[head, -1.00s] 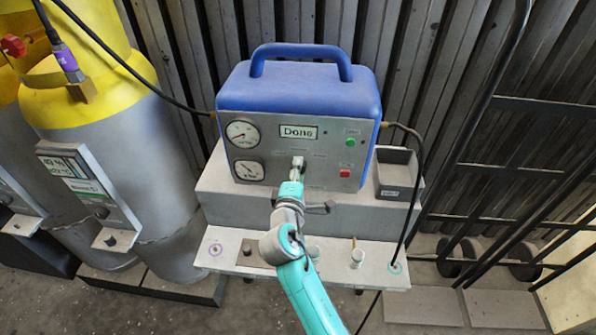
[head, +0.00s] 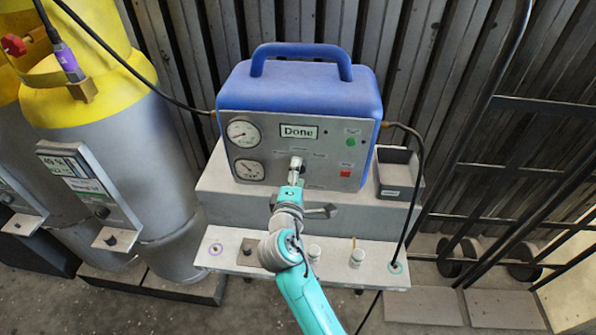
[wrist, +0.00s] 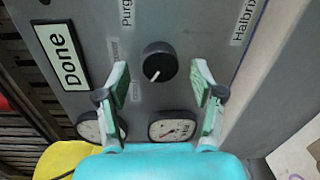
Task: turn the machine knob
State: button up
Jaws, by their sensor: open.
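The blue machine (head: 300,95) stands on a grey stepped bench, with a grey front panel. Its display (head: 299,132) reads "Done". The black round knob (wrist: 159,62) with a white pointer mark shows in the wrist view, its pointer toward the lower left of that picture. My gripper (wrist: 160,80) is open, with one finger on each side of the knob and gaps between the fingers and the knob. In the head view my gripper (head: 295,168) is at the panel's lower middle and hides the knob.
Two gauges (head: 243,133) (head: 250,170) sit on the panel's left. A green button (head: 350,142) and a red button (head: 345,173) are on its right. A dark open tray (head: 398,172) stands right of the machine. Grey cylinders (head: 130,150) stand at left.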

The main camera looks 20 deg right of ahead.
jog(key=v, duration=1)
jog(key=shift+s, duration=0.2)
jog(key=s+d+f+m+g+y, duration=0.15)
jog(key=s+f+y, duration=0.25)
jog(key=s+f, duration=0.45)
jog(key=s+d+f+m+y, duration=0.1)
jog(key=s+d+f+y, duration=0.15)
jog(key=s+f, duration=0.6)
jog(key=s+d+r+m, duration=0.1)
jog(key=s+r+m, duration=0.3)
jog(key=s, duration=0.8)
jog(key=s+d+r+m+y, duration=0.1)
jog(key=s+r+m, duration=0.4)
jog(key=s, duration=0.6)
jog(key=shift+s+r+m+t, duration=0.3)
jog(key=shift+s+m+t, duration=0.1)
jog(key=shift+m, duration=0.75)
